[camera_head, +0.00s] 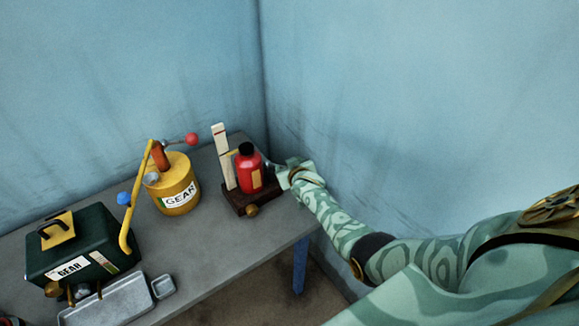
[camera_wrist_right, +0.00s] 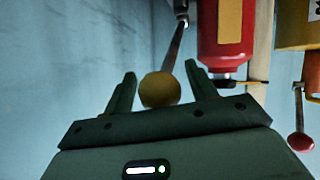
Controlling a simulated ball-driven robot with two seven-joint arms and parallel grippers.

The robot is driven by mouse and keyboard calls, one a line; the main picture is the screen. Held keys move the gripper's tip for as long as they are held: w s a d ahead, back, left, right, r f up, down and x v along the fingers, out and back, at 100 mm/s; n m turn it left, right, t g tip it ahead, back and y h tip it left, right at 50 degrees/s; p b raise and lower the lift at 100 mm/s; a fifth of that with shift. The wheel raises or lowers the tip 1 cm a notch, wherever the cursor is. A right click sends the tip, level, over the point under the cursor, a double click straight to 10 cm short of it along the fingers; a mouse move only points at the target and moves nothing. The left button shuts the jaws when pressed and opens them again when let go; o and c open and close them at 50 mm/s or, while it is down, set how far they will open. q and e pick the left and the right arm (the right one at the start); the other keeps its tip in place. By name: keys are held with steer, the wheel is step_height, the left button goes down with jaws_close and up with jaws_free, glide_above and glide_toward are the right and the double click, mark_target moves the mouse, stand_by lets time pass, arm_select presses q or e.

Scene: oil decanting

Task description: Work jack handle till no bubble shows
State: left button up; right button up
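A red bottle-shaped body (camera_head: 249,175) with a black cap stands upright on a dark base (camera_head: 238,206) on the table. A white strip with red marks (camera_head: 223,158) stands beside it. A thin metal handle (camera_wrist_right: 175,45) runs beside the red body in the right wrist view and leads to a yellow ball knob (camera_wrist_right: 160,90). My right gripper (camera_wrist_right: 161,72) is open, with the knob between its fingers and a gap visible at the right finger. In the head view, my right gripper (camera_head: 293,172) hides the knob. No bubble can be made out. My left gripper is out of view.
A yellow GEAR can (camera_head: 175,186) with a red-knobbed crank (camera_head: 192,139) stands left of the red body. A dark green GEAR box (camera_head: 82,243) and a grey tray (camera_head: 118,300) sit at the near left of the table (camera_head: 215,255). Blue walls close in behind and right.

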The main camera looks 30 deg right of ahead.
steer(key=p+v, duration=0.5)
steer(key=v, duration=1.1)
steer(key=shift+s, duration=0.2)
